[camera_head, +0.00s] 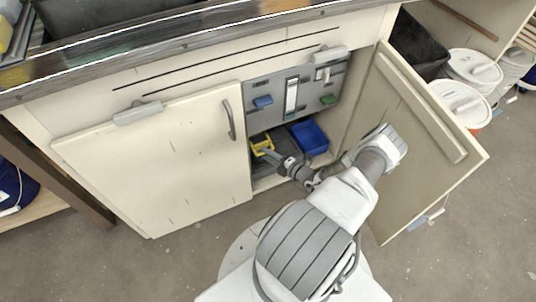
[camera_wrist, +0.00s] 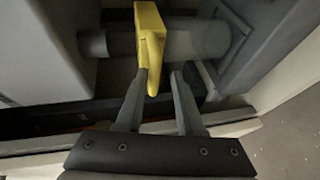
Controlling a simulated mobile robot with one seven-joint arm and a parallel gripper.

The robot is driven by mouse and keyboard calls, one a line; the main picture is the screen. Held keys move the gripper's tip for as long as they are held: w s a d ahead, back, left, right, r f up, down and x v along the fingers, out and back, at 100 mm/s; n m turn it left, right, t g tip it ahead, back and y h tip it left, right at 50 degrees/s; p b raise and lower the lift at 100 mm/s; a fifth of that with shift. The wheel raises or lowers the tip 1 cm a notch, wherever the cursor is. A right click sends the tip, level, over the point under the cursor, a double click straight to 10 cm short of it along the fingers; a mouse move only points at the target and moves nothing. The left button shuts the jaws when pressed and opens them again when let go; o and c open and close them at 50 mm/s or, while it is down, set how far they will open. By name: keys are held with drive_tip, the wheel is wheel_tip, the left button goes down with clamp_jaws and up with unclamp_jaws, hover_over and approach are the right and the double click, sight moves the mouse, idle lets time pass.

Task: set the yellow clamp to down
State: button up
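The yellow clamp (camera_head: 262,146) is low inside the open cabinet, at the left of the opening. In the wrist view the yellow clamp (camera_wrist: 150,42) is a flat upright piece against a grey horizontal cylinder (camera_wrist: 195,40). The right fingertip is to the right of the clamp. In the head view my gripper (camera_head: 272,156) reaches into the cabinet, right beside the clamp.
The right cabinet door (camera_head: 425,130) stands open beside my arm; the left door (camera_head: 160,165) is shut. A blue bin (camera_head: 310,138) is in the cabinet, right of the clamp. A grey panel (camera_head: 290,95) with blue and green pieces is above. White-lidded buckets (camera_head: 462,100) stand at right.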

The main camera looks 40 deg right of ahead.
drive_tip(key=shift+o, duration=0.3)
drive_tip(key=shift+r, duration=0.1)
drive_tip(key=p+v, duration=0.4)
drive_tip(key=v, duration=1.3)
drive_tip(key=shift+s, duration=0.2)
drive_tip(key=shift+d, duration=0.1)
